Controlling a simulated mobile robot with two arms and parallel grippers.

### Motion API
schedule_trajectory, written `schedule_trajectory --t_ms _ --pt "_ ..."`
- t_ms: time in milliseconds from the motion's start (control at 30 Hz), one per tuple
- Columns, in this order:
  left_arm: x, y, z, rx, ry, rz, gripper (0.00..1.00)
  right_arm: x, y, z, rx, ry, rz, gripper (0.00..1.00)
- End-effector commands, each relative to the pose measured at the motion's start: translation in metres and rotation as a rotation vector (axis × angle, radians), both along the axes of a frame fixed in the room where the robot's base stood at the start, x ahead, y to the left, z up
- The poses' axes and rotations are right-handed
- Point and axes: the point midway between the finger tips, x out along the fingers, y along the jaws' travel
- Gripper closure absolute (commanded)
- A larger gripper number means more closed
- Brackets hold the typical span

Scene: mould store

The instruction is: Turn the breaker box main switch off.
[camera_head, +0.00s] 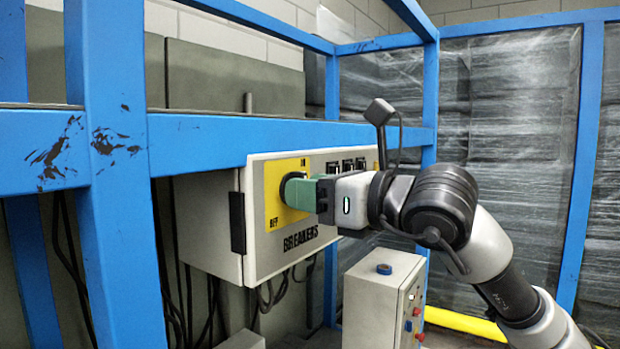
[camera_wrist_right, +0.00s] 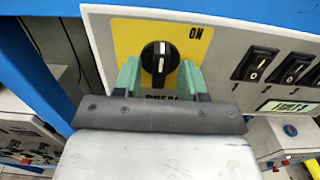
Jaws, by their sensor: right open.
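The breaker box (camera_head: 262,250) is a pale grey cabinet marked BREAKERS, with a yellow switch plate (camera_head: 274,204) lettered ON at the top and OFF at the bottom. In the right wrist view the main switch (camera_wrist_right: 160,57) is a round black knob on the yellow plate (camera_wrist_right: 195,52), its white mark pointing up in the picture. My right gripper (camera_head: 300,191) is at the plate, hiding most of the knob in the head view. In the right wrist view its green fingers (camera_wrist_right: 159,76) stand open on either side of the knob; contact cannot be told. My left gripper is not in view.
Blue rack posts and a beam (camera_head: 225,140) frame the box on the left and above. Several black rocker switches (camera_wrist_right: 256,66) sit to the right of the plate. A grey control box (camera_head: 368,300) with buttons stands below. Cables hang under the breaker box.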

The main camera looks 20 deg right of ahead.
Motion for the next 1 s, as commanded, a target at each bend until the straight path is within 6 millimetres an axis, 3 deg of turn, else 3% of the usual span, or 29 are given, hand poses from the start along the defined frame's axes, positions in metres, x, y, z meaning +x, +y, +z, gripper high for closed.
schedule_trajectory --t_ms 300,600,1000 --pt "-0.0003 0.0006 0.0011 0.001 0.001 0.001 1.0 0.0027 0.0022 -0.0007 0.0 0.0 0.001 0.58" --pt "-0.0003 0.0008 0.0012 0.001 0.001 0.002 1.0 0.0025 0.0022 -0.0006 0.0 0.0 0.001 1.0" --pt "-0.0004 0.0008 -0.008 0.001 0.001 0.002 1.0 0.0024 0.0023 -0.0028 -0.05 -0.039 0.001 1.0"
